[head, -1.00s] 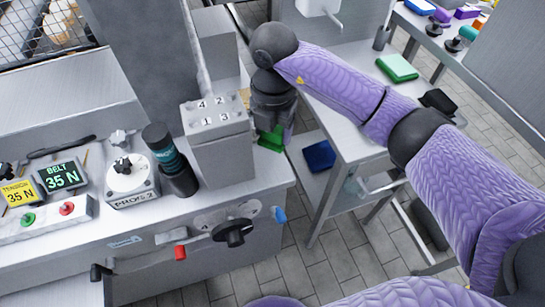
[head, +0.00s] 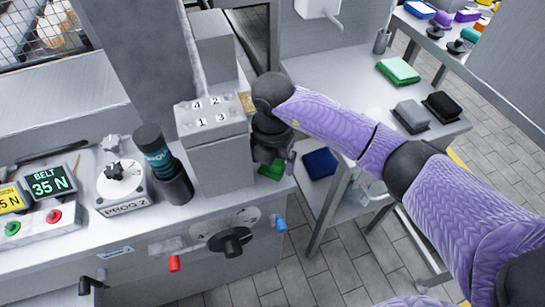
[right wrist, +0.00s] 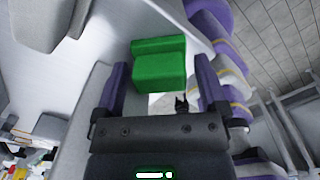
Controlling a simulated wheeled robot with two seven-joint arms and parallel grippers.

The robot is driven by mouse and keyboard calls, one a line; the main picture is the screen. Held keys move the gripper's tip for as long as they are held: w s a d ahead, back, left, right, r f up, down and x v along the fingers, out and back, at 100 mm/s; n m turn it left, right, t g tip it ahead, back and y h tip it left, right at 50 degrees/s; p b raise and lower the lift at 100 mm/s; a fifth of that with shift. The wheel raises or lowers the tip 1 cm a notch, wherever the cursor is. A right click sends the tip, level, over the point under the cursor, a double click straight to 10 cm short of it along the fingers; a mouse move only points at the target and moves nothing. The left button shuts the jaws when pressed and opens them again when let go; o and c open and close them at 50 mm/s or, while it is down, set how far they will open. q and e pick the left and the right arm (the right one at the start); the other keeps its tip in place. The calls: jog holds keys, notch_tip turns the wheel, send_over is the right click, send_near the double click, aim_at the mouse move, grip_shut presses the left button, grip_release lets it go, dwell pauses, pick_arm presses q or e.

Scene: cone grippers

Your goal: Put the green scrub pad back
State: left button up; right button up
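The green scrub pad (head: 271,170) shows in the head view as a bright green patch beside the right end of the steel counter, partly hidden by my right gripper (head: 273,152). In the right wrist view the pad (right wrist: 158,68) is a green block with a raised strip along its far edge. It lies between and beyond the purple fingers of my right gripper (right wrist: 163,80). The fingers are wide apart, with a narrow gap visible on the pad's right side. Whether the pad rests on the counter is hard to tell. My left gripper is not in view.
A grey block with numbers (head: 212,118) stands left of my right gripper, with a dark bottle (head: 160,155) beside it. A side table (head: 350,90) holds a green folded cloth (head: 398,71), a grey block (head: 411,116) and a black block (head: 441,107). A blue cloth (head: 320,163) lies lower.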

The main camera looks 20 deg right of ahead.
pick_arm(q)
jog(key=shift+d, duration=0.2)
pick_arm(e)
jog(key=shift+r, duration=0.1)
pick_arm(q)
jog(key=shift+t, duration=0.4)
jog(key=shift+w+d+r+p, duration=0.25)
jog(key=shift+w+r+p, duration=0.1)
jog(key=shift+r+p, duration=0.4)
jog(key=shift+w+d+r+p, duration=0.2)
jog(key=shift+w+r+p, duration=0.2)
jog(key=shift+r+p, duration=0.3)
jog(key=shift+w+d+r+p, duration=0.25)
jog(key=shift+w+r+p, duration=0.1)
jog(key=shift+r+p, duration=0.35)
pick_arm(e)
notch_tip(320, 180, up, 12)
